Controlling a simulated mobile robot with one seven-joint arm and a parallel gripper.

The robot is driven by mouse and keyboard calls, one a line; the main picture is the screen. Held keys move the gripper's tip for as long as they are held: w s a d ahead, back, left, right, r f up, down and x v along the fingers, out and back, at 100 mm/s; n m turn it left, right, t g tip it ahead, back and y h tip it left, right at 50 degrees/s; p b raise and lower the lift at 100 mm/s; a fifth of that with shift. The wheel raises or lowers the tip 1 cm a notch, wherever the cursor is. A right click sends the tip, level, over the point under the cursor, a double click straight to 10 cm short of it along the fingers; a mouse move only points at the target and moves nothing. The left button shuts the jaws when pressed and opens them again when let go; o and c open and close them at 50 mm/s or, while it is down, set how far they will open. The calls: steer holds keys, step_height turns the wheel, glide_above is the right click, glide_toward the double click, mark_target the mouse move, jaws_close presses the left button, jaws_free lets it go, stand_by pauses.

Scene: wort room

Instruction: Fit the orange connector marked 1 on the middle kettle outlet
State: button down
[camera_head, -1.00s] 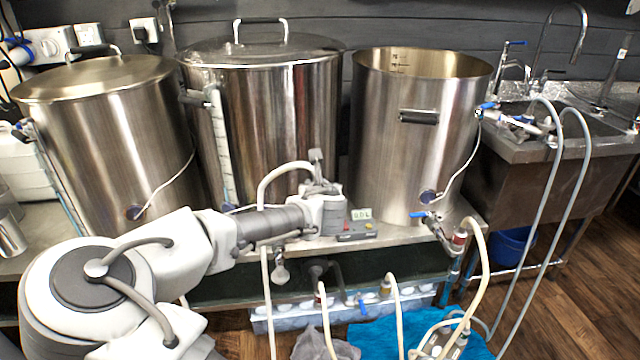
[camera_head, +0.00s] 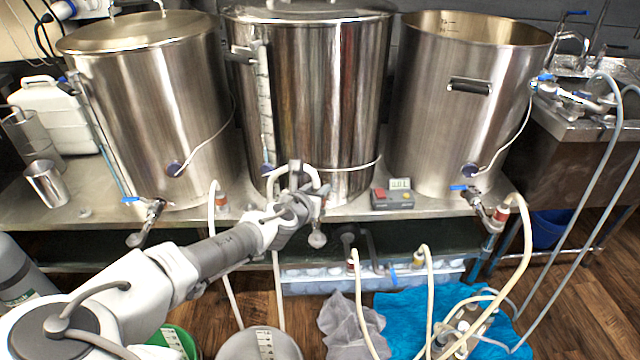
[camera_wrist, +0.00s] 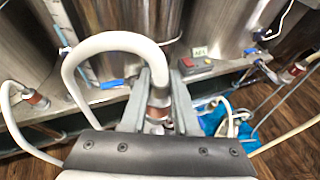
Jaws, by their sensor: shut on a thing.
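The middle kettle (camera_head: 335,100) is a tall steel pot on the bench, with a sight tube on its left side. Its outlet is hidden behind my gripper in the head view. In the wrist view a blue-handled valve (camera_wrist: 110,83) shows low on the middle kettle, just left of my fingers. My gripper (camera_head: 314,198) is in front of this kettle's base. In the wrist view my gripper (camera_wrist: 160,98) is shut on an orange-brown connector (camera_wrist: 159,97) with a cream hose (camera_wrist: 105,40) looping up and left. The connector is apart from the valve. No number is readable on it.
Another hose connector (camera_head: 221,201) stands at the bench edge to the left. A scale-like box (camera_head: 392,197) sits between the middle and right kettles. The right kettle's valve (camera_head: 468,190) has a hose nearby. Hoses and a blue cloth (camera_head: 400,305) lie below.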

step_height(320, 180, down, 5)
steer(key=b, duration=0.5)
steer(key=shift+f, duration=0.8)
steer(key=shift+f+b, duration=0.45)
steer(key=shift+f, duration=0.9)
stand_by(0.4)
steer(key=c, duration=0.6)
jaws_free()
steer(key=shift+s+r, duration=0.1)
